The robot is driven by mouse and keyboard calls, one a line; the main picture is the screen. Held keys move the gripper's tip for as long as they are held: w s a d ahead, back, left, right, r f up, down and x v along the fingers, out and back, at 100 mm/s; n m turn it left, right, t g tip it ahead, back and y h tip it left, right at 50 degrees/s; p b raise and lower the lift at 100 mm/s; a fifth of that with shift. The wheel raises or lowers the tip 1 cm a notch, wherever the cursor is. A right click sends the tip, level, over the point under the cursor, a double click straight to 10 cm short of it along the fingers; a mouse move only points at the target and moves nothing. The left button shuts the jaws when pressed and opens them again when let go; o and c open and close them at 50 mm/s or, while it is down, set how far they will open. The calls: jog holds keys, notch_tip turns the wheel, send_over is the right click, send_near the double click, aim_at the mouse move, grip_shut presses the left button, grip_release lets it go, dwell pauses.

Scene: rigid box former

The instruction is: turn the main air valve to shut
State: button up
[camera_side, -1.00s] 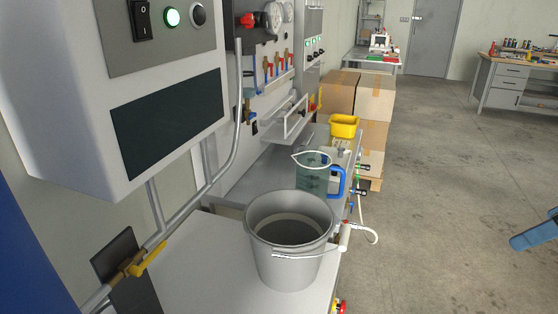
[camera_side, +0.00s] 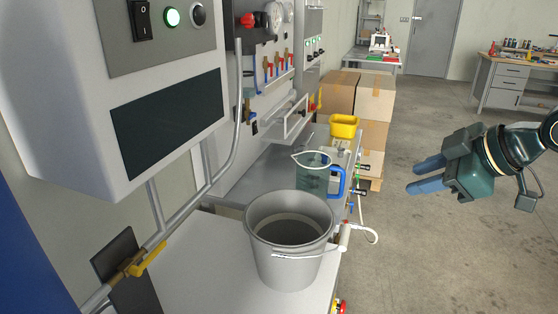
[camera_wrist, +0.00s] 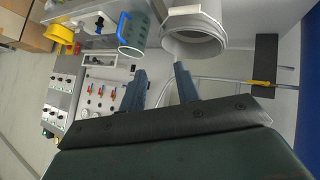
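A brass valve with a yellow lever (camera_side: 148,269) sits on the grey pipe at the lower left of the side view, beside a dark plate. It also shows in the wrist view as a yellow lever (camera_wrist: 259,84) at the right, roughly in line with the pipe there. My gripper (camera_side: 412,179) is at the right of the side view, over open floor and well apart from the valve. Its two blue fingers are apart with nothing between them. In the wrist view the gripper (camera_wrist: 157,68) is also open and empty.
A grey bucket (camera_side: 265,255) stands on the bench near the valve. Behind it are a jug with a blue handle (camera_side: 313,178) and a yellow container (camera_side: 344,126). A grey control cabinet (camera_side: 70,110) overhangs the pipe.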

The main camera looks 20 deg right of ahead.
jog(key=w+a+f+n+t+y, duration=0.2)
jog(key=w+a+n, duration=0.3)
jog(key=w+a, duration=0.25)
jog(key=n+t+y, duration=0.2)
jog(key=n+y, duration=0.7)
jog(key=n, duration=0.5)
send_near(162, 248)
jog(key=v, duration=0.2)
jog(key=shift+w+a+r, duration=0.1)
jog(key=shift+a+r, duration=0.05)
jog(key=shift+r, duration=0.2)
jog(key=shift+w+a, duration=0.1)
jog(key=shift+w, duration=0.05)
jog(key=shift+f+x, duration=0.2)
jog(key=shift+x, duration=3.15)
jog(key=shift+f+x, duration=0.2)
jog(key=shift+x, duration=3.15)
jog(key=shift+c, duration=0.4)
